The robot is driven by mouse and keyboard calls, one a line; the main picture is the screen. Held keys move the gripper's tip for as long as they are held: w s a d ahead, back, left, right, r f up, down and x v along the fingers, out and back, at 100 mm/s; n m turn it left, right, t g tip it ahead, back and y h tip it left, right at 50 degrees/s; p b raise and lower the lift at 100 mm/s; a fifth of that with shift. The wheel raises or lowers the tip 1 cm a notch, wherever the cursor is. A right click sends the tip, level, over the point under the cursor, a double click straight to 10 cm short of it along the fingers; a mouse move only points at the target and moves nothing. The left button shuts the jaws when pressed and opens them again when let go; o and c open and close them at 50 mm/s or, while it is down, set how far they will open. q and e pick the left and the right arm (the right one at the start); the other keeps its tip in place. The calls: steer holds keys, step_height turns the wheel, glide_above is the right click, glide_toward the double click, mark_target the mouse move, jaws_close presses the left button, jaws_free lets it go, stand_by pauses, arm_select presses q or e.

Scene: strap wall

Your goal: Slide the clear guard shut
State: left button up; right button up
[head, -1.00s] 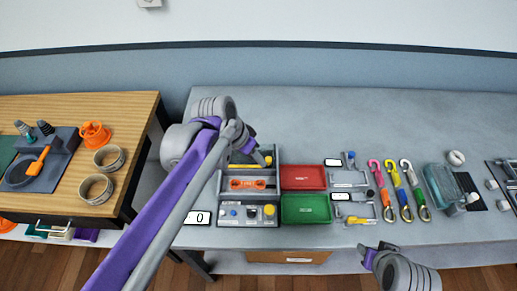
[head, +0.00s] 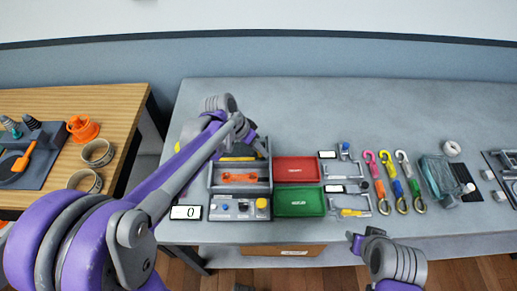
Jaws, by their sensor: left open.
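A grey control panel (head: 227,214) with a blue knob, a yellow round button and small fittings sits at the front left of the grey bench. Behind it is a grey open-topped box (head: 211,180) holding an orange tool (head: 240,178). I cannot make out a clear guard with certainty on either. My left gripper (head: 257,146) is open above the back right of the box, partly hidden by its own wrist; nothing shows in it. My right gripper (head: 363,240) is beyond the bench's front edge, low in the view, with nothing visible in it; its jaw state is unclear.
A red tray (head: 297,170) and a green tray (head: 299,202) lie right of the box. Coloured hooks (head: 387,162) and a teal see-through container (head: 436,176) are farther right. A wooden table (head: 120,120) stands left. The bench's back is clear.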

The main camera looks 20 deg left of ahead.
arm_select(q)
steer(key=shift+w+d+f, duration=0.1)
steer(key=shift+d+f, duration=0.05)
steer(key=shift+f, duration=0.15)
jaws_close()
stand_by(1.3)
